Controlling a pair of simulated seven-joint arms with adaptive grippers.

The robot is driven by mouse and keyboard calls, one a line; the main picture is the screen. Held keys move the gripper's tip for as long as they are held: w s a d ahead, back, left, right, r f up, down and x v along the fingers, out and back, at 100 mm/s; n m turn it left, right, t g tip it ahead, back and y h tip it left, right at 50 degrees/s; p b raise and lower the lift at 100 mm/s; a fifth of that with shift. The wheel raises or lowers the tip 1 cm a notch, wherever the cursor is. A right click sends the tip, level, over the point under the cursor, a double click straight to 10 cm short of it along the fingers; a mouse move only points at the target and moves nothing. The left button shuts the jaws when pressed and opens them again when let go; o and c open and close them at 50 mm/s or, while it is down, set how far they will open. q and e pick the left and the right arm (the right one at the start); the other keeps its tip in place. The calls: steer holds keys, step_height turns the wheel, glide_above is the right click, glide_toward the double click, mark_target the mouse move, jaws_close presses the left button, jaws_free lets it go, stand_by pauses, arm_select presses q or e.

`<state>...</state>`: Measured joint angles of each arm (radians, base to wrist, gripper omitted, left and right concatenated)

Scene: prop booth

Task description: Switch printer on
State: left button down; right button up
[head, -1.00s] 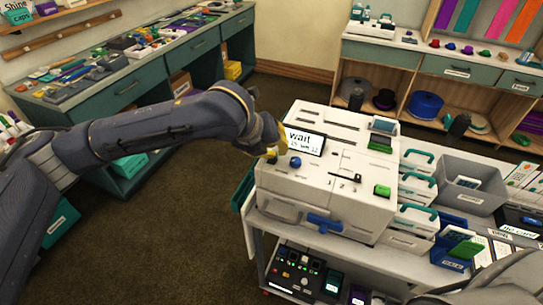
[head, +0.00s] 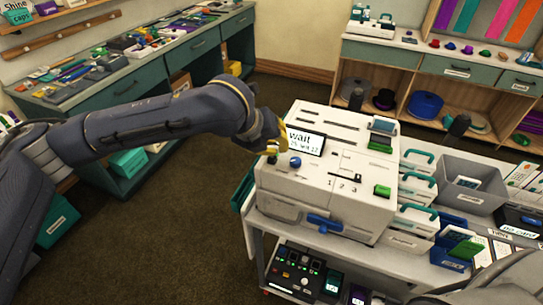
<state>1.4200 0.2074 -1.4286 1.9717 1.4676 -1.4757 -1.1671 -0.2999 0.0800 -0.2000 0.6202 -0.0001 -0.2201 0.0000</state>
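The printer (head: 325,205) is a large white box on a grey cart. A blue knob (head: 295,162) sits below the screen, a green button (head: 382,191) at the right, and a blue handle (head: 324,222) on the front. My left gripper (head: 272,149), with yellow parts, is at the printer's left edge beside the screen. Its fingertips are small and partly hidden, so I cannot tell if it is open or touches anything. My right gripper is not in view; only part of my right arm shows at bottom right.
White bins with teal handles (head: 415,190) and a grey bin (head: 470,195) stand right of the printer. A black panel with lit buttons (head: 298,271) is on the shelf below. A teal-drawer bench (head: 110,85) lines the left wall. The floor between is clear.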

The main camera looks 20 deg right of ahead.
arm_select(q)
steer(key=shift+r, duration=2.8)
